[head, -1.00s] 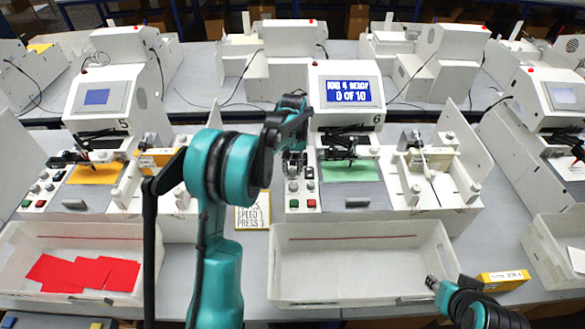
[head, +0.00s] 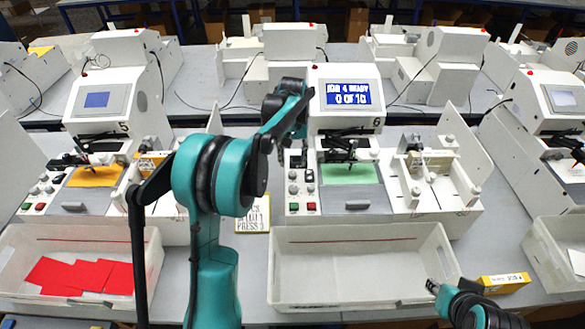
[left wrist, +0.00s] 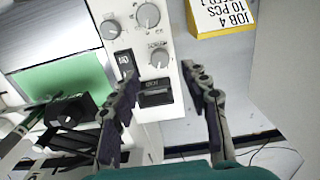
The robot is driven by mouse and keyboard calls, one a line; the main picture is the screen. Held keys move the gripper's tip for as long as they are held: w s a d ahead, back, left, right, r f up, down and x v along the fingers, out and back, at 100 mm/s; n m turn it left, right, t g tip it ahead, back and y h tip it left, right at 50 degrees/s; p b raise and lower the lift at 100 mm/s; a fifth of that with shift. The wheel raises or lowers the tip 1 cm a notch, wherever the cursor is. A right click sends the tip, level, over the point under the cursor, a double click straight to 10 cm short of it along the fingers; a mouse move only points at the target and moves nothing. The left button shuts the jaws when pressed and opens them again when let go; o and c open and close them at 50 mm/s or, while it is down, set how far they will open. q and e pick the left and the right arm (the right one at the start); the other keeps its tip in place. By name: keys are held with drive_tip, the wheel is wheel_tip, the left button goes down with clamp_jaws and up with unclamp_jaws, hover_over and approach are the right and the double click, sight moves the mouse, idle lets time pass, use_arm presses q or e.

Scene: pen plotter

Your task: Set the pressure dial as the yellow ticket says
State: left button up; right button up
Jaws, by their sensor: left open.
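The plotter marked 6 has a white control panel with several round dials. In the left wrist view these include one upper dial (left wrist: 148,15), another upper dial (left wrist: 110,29) and a lower dial (left wrist: 159,58). Which one is the pressure dial I cannot tell. The yellow ticket (left wrist: 225,15) lies beside the panel, its text upside down and partly cut off: JOB 4, 10 PCS. It also shows in the head view (head: 262,214), partly behind my arm. My left gripper (left wrist: 160,76) is open and empty over the panel's edge. My right gripper (head: 433,286) is by the front bin, its jaws too small to judge.
The screen (head: 352,93) reads JOB 4 READY, 0 OF 10. An empty white bin (head: 362,233) stands in front of the plotter. A yellow box (head: 505,283) lies to its right. Plotter 5 (head: 112,100) stands at left, with red sheets (head: 80,275) in its bin.

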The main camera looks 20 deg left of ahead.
sight(292, 173)
use_arm(q)
wheel_tip(292, 173, up, 6)
idle(0.5)
